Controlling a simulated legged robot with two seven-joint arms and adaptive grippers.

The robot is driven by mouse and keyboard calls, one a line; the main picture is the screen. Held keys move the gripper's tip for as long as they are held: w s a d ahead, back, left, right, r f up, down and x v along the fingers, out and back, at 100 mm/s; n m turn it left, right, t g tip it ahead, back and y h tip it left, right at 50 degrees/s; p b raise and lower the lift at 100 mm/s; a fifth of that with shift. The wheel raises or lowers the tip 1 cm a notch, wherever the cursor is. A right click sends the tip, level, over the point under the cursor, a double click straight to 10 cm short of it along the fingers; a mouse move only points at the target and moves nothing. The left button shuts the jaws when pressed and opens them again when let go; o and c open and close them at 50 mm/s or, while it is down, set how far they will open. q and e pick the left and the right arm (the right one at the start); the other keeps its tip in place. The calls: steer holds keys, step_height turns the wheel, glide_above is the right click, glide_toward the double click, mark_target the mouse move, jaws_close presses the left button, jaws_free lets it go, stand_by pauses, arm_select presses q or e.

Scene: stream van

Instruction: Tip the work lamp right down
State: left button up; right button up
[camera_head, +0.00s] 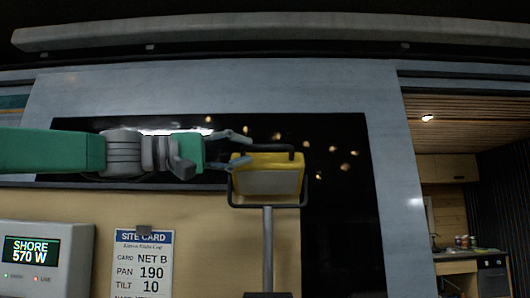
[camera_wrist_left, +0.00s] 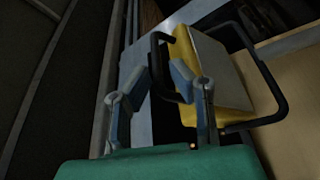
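The work lamp (camera_head: 275,160) has a yellow body with a pale front panel and a black U-shaped bracket, on top of a grey pole. Its panel faces roughly toward me. A black handle bar runs along its top. My left gripper (camera_head: 241,149) reaches in from the left at the lamp's upper left corner. In the left wrist view the lamp (camera_wrist_left: 215,70) is just beyond the fingers. The left gripper (camera_wrist_left: 160,72) is open, with the black handle bar between its fingertips; I cannot tell whether either finger touches it. My right gripper is not in view.
A van wall with a dark window (camera_head: 338,215) is behind the lamp. A site card (camera_head: 144,265) reading PAN 190, TILT 10 and a shore power display (camera_head: 45,258) are at lower left. An open doorway with a kitchen counter is at right.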

arm_select(q)
steer(key=v, duration=0.6)
steer(key=shift+w+f, duration=0.1)
stand_by(0.3)
